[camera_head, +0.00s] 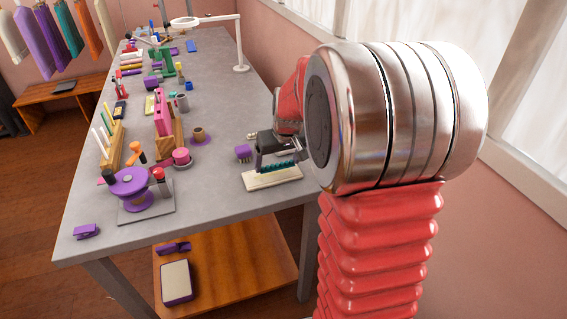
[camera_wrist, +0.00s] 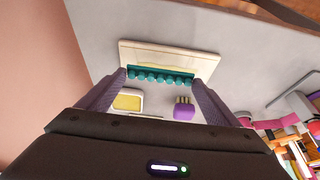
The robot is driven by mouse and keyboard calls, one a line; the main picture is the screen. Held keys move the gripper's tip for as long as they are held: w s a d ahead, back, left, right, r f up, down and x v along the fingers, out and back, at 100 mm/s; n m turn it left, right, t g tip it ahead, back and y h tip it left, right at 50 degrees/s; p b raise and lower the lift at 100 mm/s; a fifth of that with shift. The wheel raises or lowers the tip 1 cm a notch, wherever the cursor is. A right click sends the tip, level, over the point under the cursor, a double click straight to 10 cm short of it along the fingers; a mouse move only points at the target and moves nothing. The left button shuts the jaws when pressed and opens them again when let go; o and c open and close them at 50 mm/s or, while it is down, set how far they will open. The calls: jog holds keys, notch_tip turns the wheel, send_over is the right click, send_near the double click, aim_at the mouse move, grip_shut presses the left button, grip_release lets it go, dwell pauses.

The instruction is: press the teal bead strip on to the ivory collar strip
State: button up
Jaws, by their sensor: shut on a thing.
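The teal bead strip (camera_wrist: 160,76) spans the gap between the two fingers of my gripper (camera_wrist: 160,80), which is shut on it. In the head view the teal bead strip (camera_head: 281,166) shows at the fingertips, over a pale board (camera_head: 262,184) near the table's right edge. In the wrist view the board (camera_wrist: 140,50) lies just beyond the beads. The ivory collar strip (camera_wrist: 178,66) shows as a narrow yellowish band on the board, right behind the beads and partly hidden by them. I cannot tell whether the beads touch it.
A purple block with pins (camera_head: 243,151) stands left of the board. A pink pot (camera_head: 181,157) and a purple-topped press-like device (camera_head: 131,183) are further left. A white lamp (camera_head: 240,66) stands far back. Grey table is bare in front of the board.

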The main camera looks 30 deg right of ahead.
jog(key=w+a+r, duration=0.5)
jog(key=a, duration=0.5)
jog(key=w+a+r, duration=0.5)
jog(key=a, duration=0.5)
jog(key=shift+w+a+m, duration=0.15)
jog(key=shift+w+m, duration=0.05)
jog(key=shift+m, duration=0.2)
